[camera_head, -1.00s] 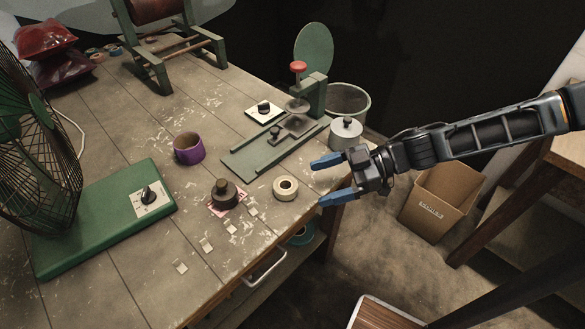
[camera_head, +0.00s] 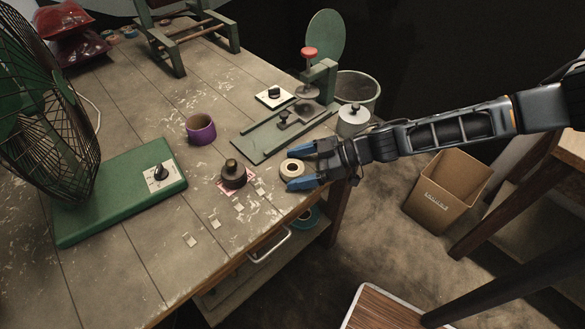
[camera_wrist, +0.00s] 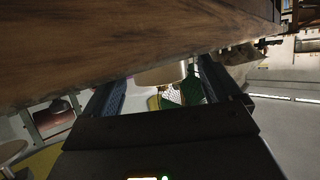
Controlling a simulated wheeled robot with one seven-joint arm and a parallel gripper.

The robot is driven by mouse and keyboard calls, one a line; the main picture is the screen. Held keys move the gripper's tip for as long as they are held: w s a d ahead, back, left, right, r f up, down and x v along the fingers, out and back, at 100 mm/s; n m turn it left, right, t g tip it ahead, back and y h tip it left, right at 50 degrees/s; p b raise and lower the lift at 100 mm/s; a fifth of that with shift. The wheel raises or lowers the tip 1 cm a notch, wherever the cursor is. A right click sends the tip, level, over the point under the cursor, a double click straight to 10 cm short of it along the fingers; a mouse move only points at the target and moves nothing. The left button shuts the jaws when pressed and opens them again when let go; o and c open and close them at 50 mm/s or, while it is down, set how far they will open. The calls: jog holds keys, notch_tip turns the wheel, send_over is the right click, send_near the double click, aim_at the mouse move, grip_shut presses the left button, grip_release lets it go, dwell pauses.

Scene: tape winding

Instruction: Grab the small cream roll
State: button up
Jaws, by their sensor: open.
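The small cream roll (camera_head: 284,170) lies flat near the right edge of the workbench, its dark centre hole facing up. My gripper (camera_head: 290,167) is open, with its two blue fingers pointing left. In the head view one finger shows on the far side of the roll and one on the near side. The roll's right part lies between them. I cannot tell whether either finger touches it. In the wrist view a pale rounded piece, probably the roll (camera_wrist: 160,76), shows between the dark fingers, partly hidden by the brown bench edge.
A dark weight (camera_head: 234,176) on a pink slip and a purple roll (camera_head: 201,129) stand left of the cream roll. A green press (camera_head: 300,112) and a lidded metal pot (camera_head: 352,121) stand behind. A green fan (camera_head: 122,190) fills the left. A cardboard box (camera_head: 446,190) is on the floor.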

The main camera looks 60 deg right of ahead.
jog(key=shift+c, duration=0.2)
jog(key=c, duration=1.1)
jog(key=shift+r, duration=0.1)
